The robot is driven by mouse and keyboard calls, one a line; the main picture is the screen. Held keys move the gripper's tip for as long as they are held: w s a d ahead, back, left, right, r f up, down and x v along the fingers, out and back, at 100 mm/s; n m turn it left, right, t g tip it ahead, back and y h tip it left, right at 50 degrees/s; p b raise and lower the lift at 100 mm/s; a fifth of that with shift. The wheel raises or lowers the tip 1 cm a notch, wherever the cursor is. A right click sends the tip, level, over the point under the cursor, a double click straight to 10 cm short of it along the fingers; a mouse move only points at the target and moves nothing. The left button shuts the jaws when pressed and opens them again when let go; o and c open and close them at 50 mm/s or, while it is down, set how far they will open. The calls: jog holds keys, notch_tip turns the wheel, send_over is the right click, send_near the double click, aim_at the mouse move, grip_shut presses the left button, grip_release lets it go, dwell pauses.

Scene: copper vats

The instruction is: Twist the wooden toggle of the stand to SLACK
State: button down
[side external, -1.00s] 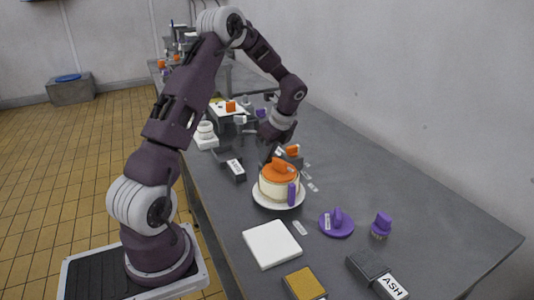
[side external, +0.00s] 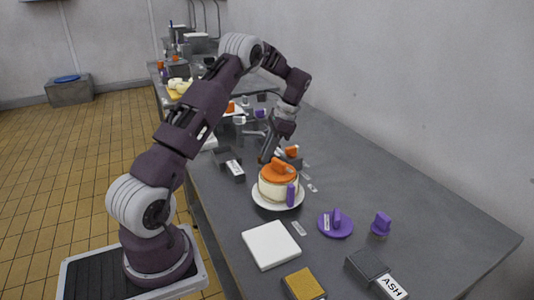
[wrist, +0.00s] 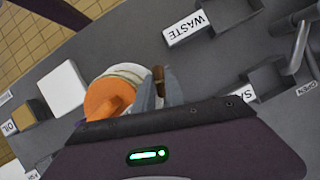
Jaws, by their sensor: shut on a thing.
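My gripper (side external: 267,157) is low behind the orange-lidded cream pot, pointing down. In the wrist view its two grey fingers (wrist: 158,88) are closed on a small brown piece, the wooden toggle (wrist: 158,73), beside the pot. Most of the toggle is hidden between the fingers. Its stand is hidden by the pot and my gripper, and I cannot read which way the toggle is set. The cream pot with the orange lid (side external: 276,168) sits on a white plate (side external: 270,203); the orange lid also shows in the wrist view (wrist: 106,98).
A WASTE bin (wrist: 215,14) and another dark bin lie near the fingers. A white slab (side external: 271,245), a purple lid (side external: 335,224) and an ASH bin (side external: 368,265) are in front.

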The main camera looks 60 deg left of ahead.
jog(key=shift+n+h, duration=0.6)
jog(key=shift+n, duration=0.9)
jog(key=shift+a, duration=0.1)
jog(key=c, duration=1.4)
grip_release()
